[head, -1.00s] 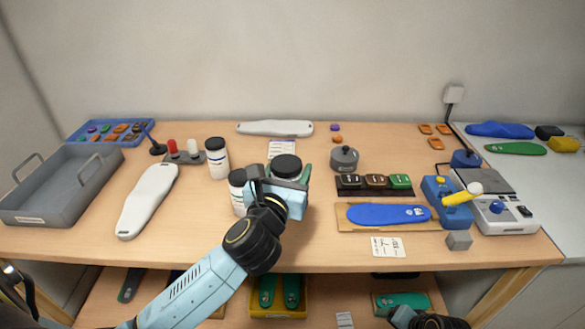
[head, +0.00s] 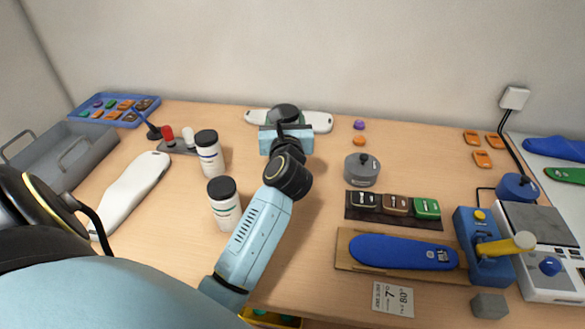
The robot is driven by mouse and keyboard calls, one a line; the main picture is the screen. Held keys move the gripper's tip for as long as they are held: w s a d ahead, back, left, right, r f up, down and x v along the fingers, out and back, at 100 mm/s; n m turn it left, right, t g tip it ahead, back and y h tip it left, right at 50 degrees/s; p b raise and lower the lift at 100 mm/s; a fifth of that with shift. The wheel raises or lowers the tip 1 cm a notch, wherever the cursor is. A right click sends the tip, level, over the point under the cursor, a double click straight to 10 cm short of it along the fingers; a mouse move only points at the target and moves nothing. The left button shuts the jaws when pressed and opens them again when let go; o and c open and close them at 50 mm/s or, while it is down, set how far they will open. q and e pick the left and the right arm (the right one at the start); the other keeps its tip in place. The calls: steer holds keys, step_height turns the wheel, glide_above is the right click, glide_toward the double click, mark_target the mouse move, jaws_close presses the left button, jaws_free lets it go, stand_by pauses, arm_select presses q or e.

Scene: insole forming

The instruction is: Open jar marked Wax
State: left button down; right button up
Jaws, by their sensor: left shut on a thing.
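My left gripper (head: 286,138) is over the back middle of the table, shut on a dark-topped round thing (head: 285,111). It looks like a jar with a black lid, but the gripper hides most of its body, and I cannot read any marking. Two white jars with black lids stand upright to the left. One jar with a blue band (head: 210,160) is farther back; the other with a green band (head: 226,212) is nearer. Both lids are on, and I cannot read which jar is marked Wax. My right gripper is not in view.
A white insole form (head: 318,121) lies behind the left gripper. A grey lidded pot (head: 362,170), a dark rack of colour blocks (head: 365,212) and a blue insole on a board (head: 343,262) stand to the right. Bare table (head: 315,220) lies between.

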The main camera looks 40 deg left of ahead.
arm_select(q)
step_height(320, 180, down, 4)
steer(key=shift+s+f+b, duration=0.1)
steer(key=shift+s+b, duration=0.05)
steer(key=shift+b, duration=0.5)
steer(key=shift+f+b, duration=1)
steer(key=shift+f, duration=1.5)
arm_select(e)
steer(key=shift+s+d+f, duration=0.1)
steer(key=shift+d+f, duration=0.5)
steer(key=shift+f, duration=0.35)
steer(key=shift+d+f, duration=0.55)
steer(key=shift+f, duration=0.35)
arm_select(q)
steer(key=shift+f, duration=0.1)
steer(key=c, duration=0.5)
jaws_free()
steer(key=shift+f, duration=0.1)
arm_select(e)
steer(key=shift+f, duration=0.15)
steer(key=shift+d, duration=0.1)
arm_select(q)
steer(key=shift+r, duration=0.2)
steer(key=v, duration=1.2)
